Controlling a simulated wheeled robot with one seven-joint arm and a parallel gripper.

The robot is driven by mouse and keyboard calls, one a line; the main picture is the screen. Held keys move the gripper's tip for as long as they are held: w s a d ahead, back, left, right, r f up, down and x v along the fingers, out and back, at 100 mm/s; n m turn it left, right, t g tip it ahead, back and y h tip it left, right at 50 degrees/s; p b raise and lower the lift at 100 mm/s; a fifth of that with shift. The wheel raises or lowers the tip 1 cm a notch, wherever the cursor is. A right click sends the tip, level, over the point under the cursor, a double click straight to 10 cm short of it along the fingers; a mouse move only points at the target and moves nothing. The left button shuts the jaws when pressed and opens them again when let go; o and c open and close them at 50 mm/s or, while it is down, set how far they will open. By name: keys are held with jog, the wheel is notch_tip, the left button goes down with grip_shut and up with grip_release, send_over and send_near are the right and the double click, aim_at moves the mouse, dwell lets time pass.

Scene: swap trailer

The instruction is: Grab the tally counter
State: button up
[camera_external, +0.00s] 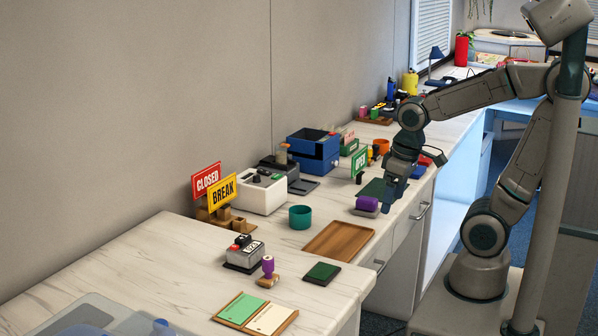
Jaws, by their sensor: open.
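A small grey and black device with a red knob on top and a pale number display looks like the tally counter (244,254). It stands upright on the near part of the marble-look counter. My gripper (387,207) points down over the right part of the counter, well to the right of and behind the device. The gripper is open, with nothing seen between its fingers. It is close to a purple-topped block (367,204); I cannot tell whether they touch.
Beside the device stands a purple-handled stamp (268,270). A dark green pad (321,273), a wooden tray (339,240), a teal cup (300,217) and a green and cream board (257,312) lie around. CLOSED (206,180) and BREAK (222,193) signs stand behind. Bare counter lies left of the device.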

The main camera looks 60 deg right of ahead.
jog(key=shift+o, duration=0.3)
jog(key=w+a+r+n+g+h+p, duration=0.1)
jog(key=w+a+r+n+p, duration=0.2)
jog(key=w+a+r+n, duration=0.35)
jog(key=w+a+r+n+g+h+p, duration=0.1)
jog(key=w+a+r+n+p, duration=0.25)
jog(key=w+a, duration=0.5)
jog(key=n+h+p, duration=0.3)
jog(key=n+p, duration=0.1)
jog(key=n, duration=0.4)
send_near(245, 246)
jog(key=x, duration=0.5)
jog(key=shift+w+d, duration=0.1)
jog(key=shift+p+x, duration=0.65)
jog(key=shift+x, duration=2)
jog(key=c, duration=1.2)
jog(key=shift+c, duration=0.8)
